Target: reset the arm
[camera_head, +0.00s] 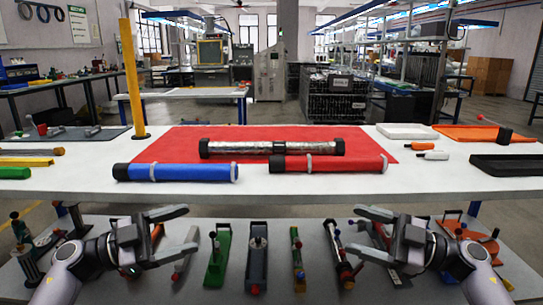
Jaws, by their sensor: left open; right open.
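My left gripper (192,232) is open and empty at the lower left, in front of the white table. My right gripper (345,232) is open and empty at the lower right, also in front of the table. Both grippers are apart from the tubes. On the table, a blue tube (190,172) with a black end lies at the left. A red tube (340,163) with grey bands lies at the right. A metallic tube (240,149) with black ends and a black middle joint lies behind them on a red mat (270,133).
The white table (260,186) has a clear front strip. A yellow post (132,80) stands at its back left. A black tray (505,165) and a white tray (405,131) are at the right. A lower shelf (330,287) holds several tools, including a green one (217,262).

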